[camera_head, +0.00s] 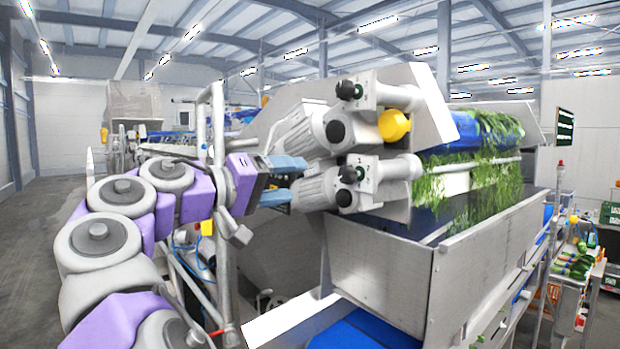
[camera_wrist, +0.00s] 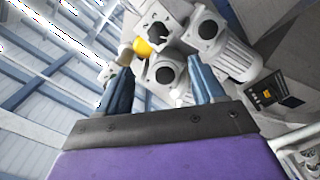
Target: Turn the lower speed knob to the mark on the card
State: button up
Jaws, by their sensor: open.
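The lower speed knob (camera_head: 348,174) is a small black knob on the lower grey drive unit (camera_head: 385,168), at the machine's side. A similar black upper knob (camera_head: 346,90) sits above it. My gripper (camera_head: 298,183) is open, with its blue fingers left of the lower drive and pointing towards it. In the wrist view my open gripper (camera_wrist: 162,66) shows grey housings with dark round faces beyond and between the fingers. I see nothing held.
Ribbed grey motors (camera_head: 322,190) crowd the space by the fingers. A yellow cap (camera_head: 394,125) sits between the two drives. A metal tank (camera_head: 385,280) and wet greens (camera_head: 480,165) lie to the right. An upright pipe (camera_head: 219,150) stands close to my wrist.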

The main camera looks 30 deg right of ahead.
jog(key=shift+s+a, duration=0.1)
jog(key=shift+a, duration=0.95)
jog(key=shift+f, duration=0.1)
